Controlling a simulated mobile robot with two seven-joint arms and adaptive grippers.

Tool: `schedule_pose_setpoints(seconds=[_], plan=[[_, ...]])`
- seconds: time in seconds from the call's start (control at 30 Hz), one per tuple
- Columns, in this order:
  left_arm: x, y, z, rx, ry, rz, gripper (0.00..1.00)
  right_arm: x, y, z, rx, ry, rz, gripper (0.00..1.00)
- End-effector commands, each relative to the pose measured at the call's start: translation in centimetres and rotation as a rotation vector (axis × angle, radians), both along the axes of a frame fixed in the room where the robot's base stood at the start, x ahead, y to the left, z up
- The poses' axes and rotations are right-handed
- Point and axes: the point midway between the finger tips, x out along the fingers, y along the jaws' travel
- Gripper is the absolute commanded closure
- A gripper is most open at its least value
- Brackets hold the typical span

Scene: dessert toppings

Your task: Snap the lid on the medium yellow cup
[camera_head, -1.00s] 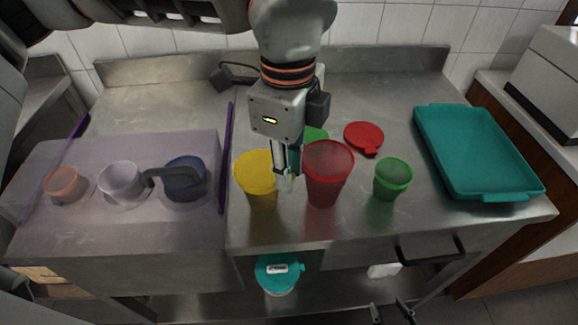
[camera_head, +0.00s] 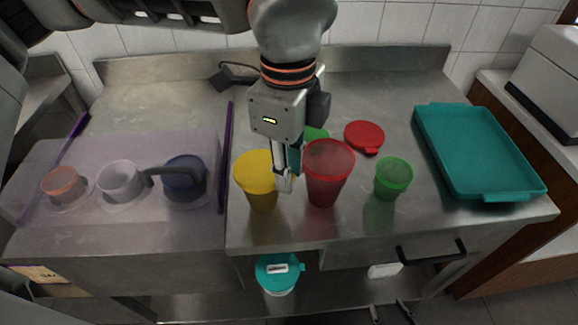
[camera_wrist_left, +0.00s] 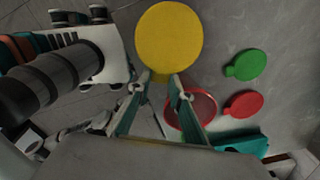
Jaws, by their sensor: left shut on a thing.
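The yellow cup (camera_head: 263,201) stands upright on the steel counter, left of a red cup. The flat yellow lid (camera_head: 257,168) covers its top, and it fills the upper middle of the left wrist view (camera_wrist_left: 169,42). Whether it is fully pressed onto the rim cannot be told. My left gripper (camera_head: 285,184) comes down between the yellow and red cups. Its fingers (camera_wrist_left: 163,92) are shut on the near edge of the lid, where the tab is mostly hidden. My right gripper (camera_head: 390,313) shows only its two fingertips at the bottom edge, apart and empty.
The red cup (camera_head: 325,178) stands close to my left fingers, a green cup (camera_head: 392,178) to its right. Green (camera_head: 317,137) and red (camera_head: 365,136) lids lie behind. A teal tray (camera_head: 438,160) is at right. A purple-edged bin with small cups (camera_head: 120,181) is at left.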

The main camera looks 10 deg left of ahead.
Motion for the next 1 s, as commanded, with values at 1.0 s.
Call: schedule_pose_setpoints(seconds=[1.0], plan=[[0.0,0.01,-0.25,0.0,0.0,0.0,0.6,-0.16,0.01,-0.37,0.0,0.004,0.0,0.6]])
